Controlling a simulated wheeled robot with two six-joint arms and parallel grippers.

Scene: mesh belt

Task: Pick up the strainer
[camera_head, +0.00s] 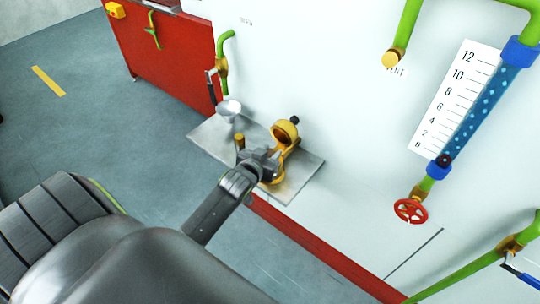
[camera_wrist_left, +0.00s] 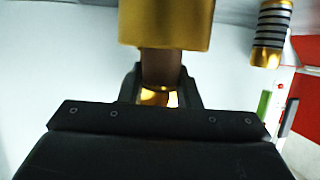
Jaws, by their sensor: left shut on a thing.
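A brass-coloured piece with a brown middle, which I take to be the strainer (camera_head: 287,131), is at the metal shelf on the white wall in the head view. My left gripper (camera_head: 268,160) reaches it from the lower left. In the left wrist view, the fingers (camera_wrist_left: 160,88) are shut around the brown middle of the strainer (camera_wrist_left: 165,25), below its wide gold upper part. The gripper hides part of it in the head view. I cannot tell whether it touches the shelf. My right gripper is not in view.
The metal shelf (camera_head: 205,134) also holds a short brass post (camera_head: 239,142) and a silvery funnel-like piece (camera_head: 228,107). A striped gold-ended cylinder (camera_wrist_left: 267,35) shows in the wrist view. Green pipes and a red handwheel (camera_head: 410,211) are right. Open floor (camera_head: 110,120) lies left.

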